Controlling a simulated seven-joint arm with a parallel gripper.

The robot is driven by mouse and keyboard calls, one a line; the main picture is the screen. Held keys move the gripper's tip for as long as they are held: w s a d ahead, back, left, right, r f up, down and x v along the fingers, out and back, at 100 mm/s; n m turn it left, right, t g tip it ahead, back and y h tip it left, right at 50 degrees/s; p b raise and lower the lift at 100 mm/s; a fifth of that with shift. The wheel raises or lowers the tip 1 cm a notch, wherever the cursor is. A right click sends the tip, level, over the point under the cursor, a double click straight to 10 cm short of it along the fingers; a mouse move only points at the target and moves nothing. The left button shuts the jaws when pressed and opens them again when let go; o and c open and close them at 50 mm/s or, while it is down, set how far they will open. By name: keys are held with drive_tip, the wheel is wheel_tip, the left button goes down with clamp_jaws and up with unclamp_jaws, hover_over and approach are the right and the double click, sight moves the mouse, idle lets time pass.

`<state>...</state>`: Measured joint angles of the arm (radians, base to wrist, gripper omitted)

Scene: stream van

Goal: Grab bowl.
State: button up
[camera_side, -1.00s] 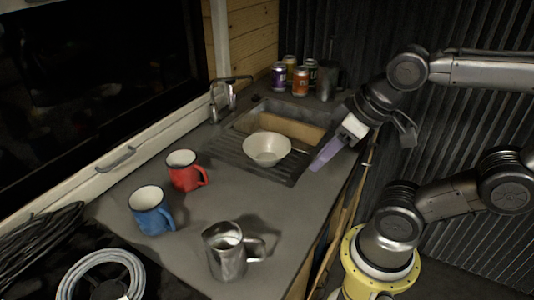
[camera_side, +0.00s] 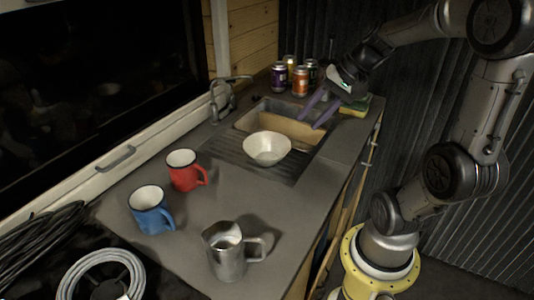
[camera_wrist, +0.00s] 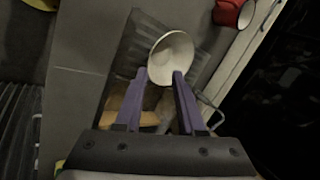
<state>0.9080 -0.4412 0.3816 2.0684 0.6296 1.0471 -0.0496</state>
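A white bowl (camera_side: 267,148) stands upright on the ribbed drainboard in front of the sink. In the wrist view the bowl (camera_wrist: 171,55) lies just beyond my fingertips, in line with the gap between them. My gripper (camera_side: 313,117) has two purple fingers spread apart with nothing between them. In the side view it is above the right part of the sink, behind and to the right of the bowl, not touching it. The gripper (camera_wrist: 160,77) also shows open in the wrist view.
A red mug (camera_side: 185,170), a blue mug (camera_side: 150,209) and a metal pitcher (camera_side: 226,252) stand on the counter nearer the camera. Several cans (camera_side: 300,80) stand behind the sink. A faucet (camera_side: 222,98) is at the sink's left. A sponge (camera_side: 354,107) lies at the right.

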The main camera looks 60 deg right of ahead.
sight(287, 149)
drive_tip(key=shift+m, duration=0.7)
drive_tip(key=w+f, duration=0.1)
drive_tip(key=f, duration=0.1)
drive_tip(key=w+d+f, duration=0.1)
drive_tip(key=f, duration=0.5)
drive_tip(key=shift+w+d, duration=0.15)
drive_tip(key=shift+w, duration=0.25)
drive_tip(key=shift+w+x, duration=0.15)
drive_tip(key=shift+x, duration=1.2)
drive_tip(key=shift+w+x, duration=0.15)
drive_tip(key=shift+x, duration=1.2)
drive_tip(key=shift+r, duration=0.25)
clamp_jaws()
